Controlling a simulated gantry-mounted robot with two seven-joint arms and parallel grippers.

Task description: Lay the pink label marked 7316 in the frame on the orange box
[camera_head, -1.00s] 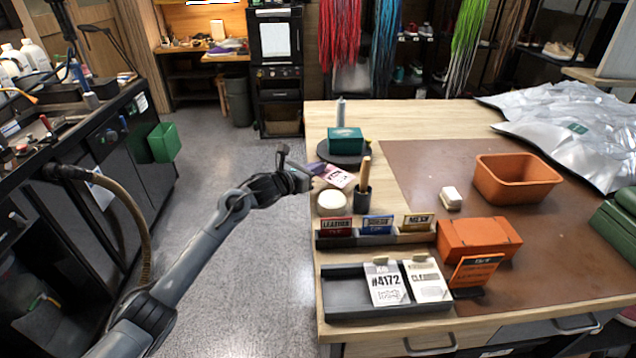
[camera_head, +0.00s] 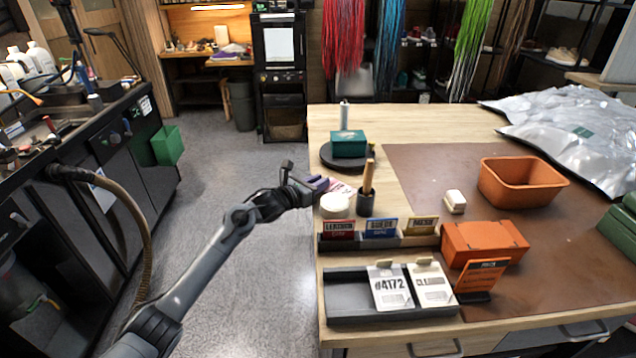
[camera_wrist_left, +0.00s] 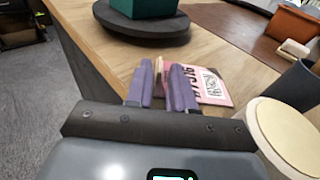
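The pink label (camera_head: 343,188) lies on the left edge of the table, partly hidden by my left gripper in the head view. In the left wrist view the label (camera_wrist_left: 213,86) shows its 7316 marking sideways. My left gripper (camera_wrist_left: 164,80) has its purple fingers on either side of a pinkish part of the label; whether they pinch it is unclear. The gripper (camera_head: 322,184) also shows in the head view. The orange box (camera_head: 484,240) stands on the table at right, with an orange sign (camera_head: 482,276) in front of it. No separate frame is clear on the box. My right gripper is out of view.
A round white thing (camera_head: 334,205) and a dark cup (camera_head: 366,204) stand close by the label. A dark turntable (camera_head: 330,158) bears a green box (camera_head: 348,143). A card rack (camera_head: 345,243) and a tray with tags (camera_head: 345,305) stand nearer. An orange bin (camera_head: 520,183) is at right.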

